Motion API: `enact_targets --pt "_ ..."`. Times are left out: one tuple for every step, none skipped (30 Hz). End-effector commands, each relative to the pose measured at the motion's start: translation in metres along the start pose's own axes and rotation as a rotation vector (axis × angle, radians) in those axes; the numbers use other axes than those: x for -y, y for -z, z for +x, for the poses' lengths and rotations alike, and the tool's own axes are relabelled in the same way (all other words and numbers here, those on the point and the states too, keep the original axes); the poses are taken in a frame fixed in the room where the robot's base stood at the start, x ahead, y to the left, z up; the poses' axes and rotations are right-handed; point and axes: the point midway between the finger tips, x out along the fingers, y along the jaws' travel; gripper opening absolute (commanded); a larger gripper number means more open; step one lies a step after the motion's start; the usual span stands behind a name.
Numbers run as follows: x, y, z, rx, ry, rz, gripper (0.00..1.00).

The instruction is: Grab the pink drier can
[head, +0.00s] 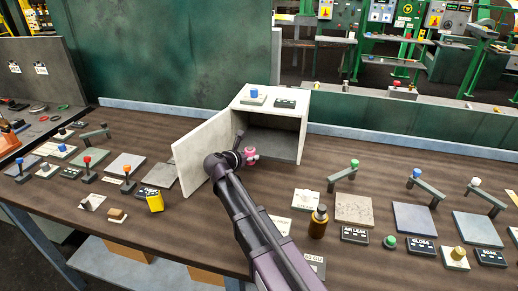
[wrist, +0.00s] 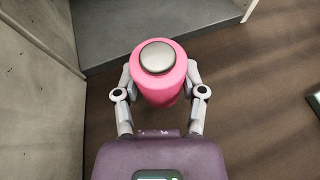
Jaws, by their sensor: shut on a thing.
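The pink drier can (wrist: 158,84) is a short pink cylinder with a grey metal disc on its top. In the wrist view it sits between the two fingers of my gripper (wrist: 160,82), which touch it on both sides. My gripper is shut on it. In the head view the pink can (head: 251,157) shows small at the end of my arm, in front of the opening of a grey-white box (head: 302,132). Whether it touches the surface beneath cannot be told.
The box's open door (head: 203,150) stands close on the left of my gripper. A blue knob (head: 254,94) is on the box top.

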Motion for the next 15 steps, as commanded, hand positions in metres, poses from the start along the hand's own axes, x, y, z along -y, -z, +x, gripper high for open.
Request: enact_targets --pt "0.001 0.004 -0.010 0.000 -0.001 -0.001 0.04" --pt "0.001 0.006 -0.014 0.000 -0.001 -0.001 0.04" --pt "0.001 0.008 -0.019 0.000 -0.001 0.000 0.04" --pt "0.001 0.009 -0.022 0.000 -0.001 0.000 0.04" --pt "0.001 0.010 -0.025 0.000 -0.001 0.000 0.04" --pt "0.001 0.012 -0.029 0.000 -0.001 0.000 0.04" --pt "0.000 0.013 -0.031 0.000 -0.001 0.000 0.04" --pt "0.000 0.014 -0.033 0.000 0.000 0.000 0.04" --pt "0.000 0.015 -0.036 0.000 0.000 0.000 0.04" --pt "0.000 0.015 -0.037 0.000 0.000 0.000 0.04" --pt "0.000 0.016 -0.038 0.000 0.000 0.000 0.04" --pt "0.000 0.016 -0.039 0.000 0.000 0.000 0.04" --pt "0.000 0.016 -0.040 0.000 0.000 0.000 0.04" --pt "0.000 0.017 -0.040 0.000 0.000 0.001 0.04" --pt "0.000 0.017 -0.041 0.000 0.000 0.001 0.04"
